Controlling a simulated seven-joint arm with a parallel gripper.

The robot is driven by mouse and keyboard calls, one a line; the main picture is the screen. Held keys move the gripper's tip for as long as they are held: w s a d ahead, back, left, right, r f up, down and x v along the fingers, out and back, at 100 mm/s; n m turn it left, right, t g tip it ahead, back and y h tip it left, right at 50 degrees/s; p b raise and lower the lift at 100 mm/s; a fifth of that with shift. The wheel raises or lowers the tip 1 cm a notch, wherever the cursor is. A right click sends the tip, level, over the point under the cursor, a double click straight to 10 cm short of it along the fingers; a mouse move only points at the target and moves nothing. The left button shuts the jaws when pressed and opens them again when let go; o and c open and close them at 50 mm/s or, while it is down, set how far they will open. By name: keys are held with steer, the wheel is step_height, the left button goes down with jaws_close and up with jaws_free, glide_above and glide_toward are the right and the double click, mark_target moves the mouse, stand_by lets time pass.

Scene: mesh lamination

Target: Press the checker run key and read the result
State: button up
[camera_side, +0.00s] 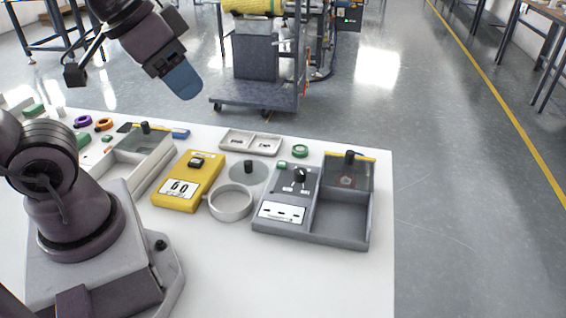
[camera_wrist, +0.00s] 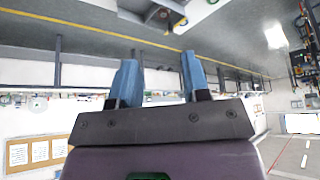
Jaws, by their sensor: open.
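A grey checker-like unit (camera_side: 283,228) stands on the right of the white bench in the side view. Its front panel has a white display (camera_side: 282,212) showing short dashes, a black knob (camera_side: 299,175) and a small green key (camera_side: 282,167). Its right side is an open tray with a part-clear lid (camera_side: 350,172). A yellow unit (camera_side: 187,181) left of it has a display reading about 60 and a dark key on top. My gripper (camera_side: 184,92) has blue fingers and is raised well above the bench's back edge, touching nothing. In the wrist view its fingers (camera_wrist: 157,64) are apart and empty.
A round grey dish (camera_side: 231,204) stands between the two units. A pale lidded box (camera_side: 130,163) is at the left. The front right bench top (camera_side: 340,285) is clear.

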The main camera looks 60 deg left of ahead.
jaws_close()
stand_by(1.5)
